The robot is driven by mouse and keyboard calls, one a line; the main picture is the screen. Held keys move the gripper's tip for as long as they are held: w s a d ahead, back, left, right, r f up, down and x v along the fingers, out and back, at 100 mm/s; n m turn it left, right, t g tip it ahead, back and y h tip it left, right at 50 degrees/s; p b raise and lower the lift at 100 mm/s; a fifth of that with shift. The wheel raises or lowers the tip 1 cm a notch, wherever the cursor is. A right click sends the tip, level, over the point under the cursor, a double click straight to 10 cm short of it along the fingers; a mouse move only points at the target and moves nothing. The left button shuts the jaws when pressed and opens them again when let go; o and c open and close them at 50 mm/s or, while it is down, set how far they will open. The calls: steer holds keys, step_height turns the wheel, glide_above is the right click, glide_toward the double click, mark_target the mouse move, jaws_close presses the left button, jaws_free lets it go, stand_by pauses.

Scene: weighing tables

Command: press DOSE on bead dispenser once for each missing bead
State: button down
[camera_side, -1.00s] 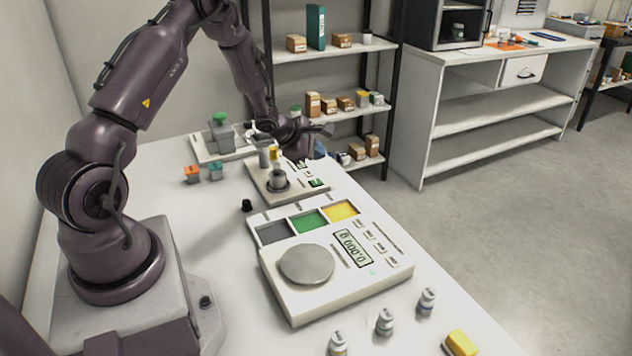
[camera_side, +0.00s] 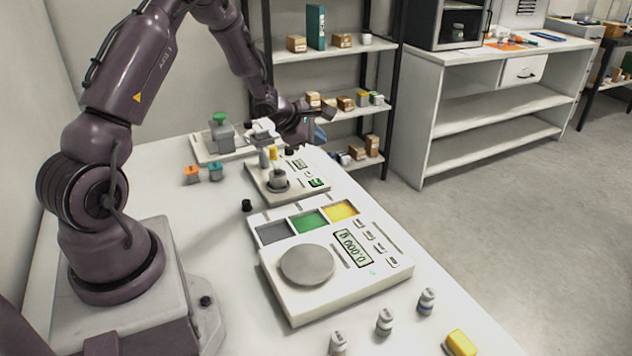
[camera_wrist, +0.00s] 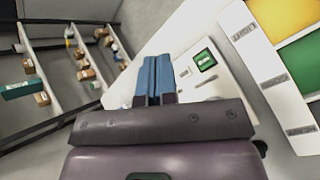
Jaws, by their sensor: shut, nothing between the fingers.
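The bead dispenser appears to be the white unit (camera_side: 314,196) in the middle of the table, with a small green display, small buttons and a grey cup standing on its dark ring. My gripper (camera_side: 319,137) is shut and empty, raised above the far right side of this unit. Its blue fingertips (camera_wrist: 155,62) are pressed together in the wrist view. I cannot read the button labels or see beads in the cup.
A white scale (camera_side: 325,290) with a round grey pan is nearer, beside grey, green and yellow compartments (camera_side: 308,221). A green-topped device (camera_side: 221,131) stands behind. Shelving (camera_side: 330,116) is beyond the table.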

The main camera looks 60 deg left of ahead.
mark_target(316, 182)
steer(key=shift+f, duration=0.15)
steer(key=shift+f, duration=4.25)
steer(key=shift+f, duration=0.15)
steer(key=shift+f, duration=0.65)
steer(key=shift+r, duration=0.8)
steer(key=shift+r, duration=2.5)
